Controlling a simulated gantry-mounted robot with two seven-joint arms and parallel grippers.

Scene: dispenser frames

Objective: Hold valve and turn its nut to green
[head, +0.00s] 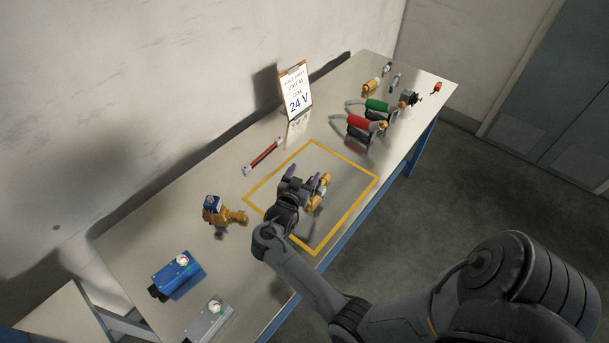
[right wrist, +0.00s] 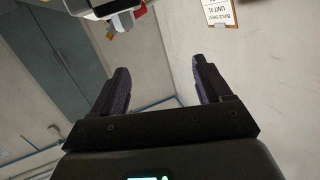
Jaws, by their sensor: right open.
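A brass-coloured part with a pale fitting (head: 318,190), perhaps the valve, lies inside the yellow square on the bench, partly hidden by my right gripper (head: 304,174). The gripper's dark purple fingers are right beside or above it; I cannot tell if they touch it. In the right wrist view the right gripper (right wrist: 160,72) is open, with nothing seen between its fingers. A second brass valve-like body with a blue top (head: 225,212) stands left of the square. No green mark shows on the part in the square. My left gripper is out of view.
A build sheet (head: 296,92) reading "24 V" stands at the bench's back edge. A red bar (head: 263,156) lies near it. A blue box (head: 178,275) and a grey box (head: 210,320) are at the near end.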

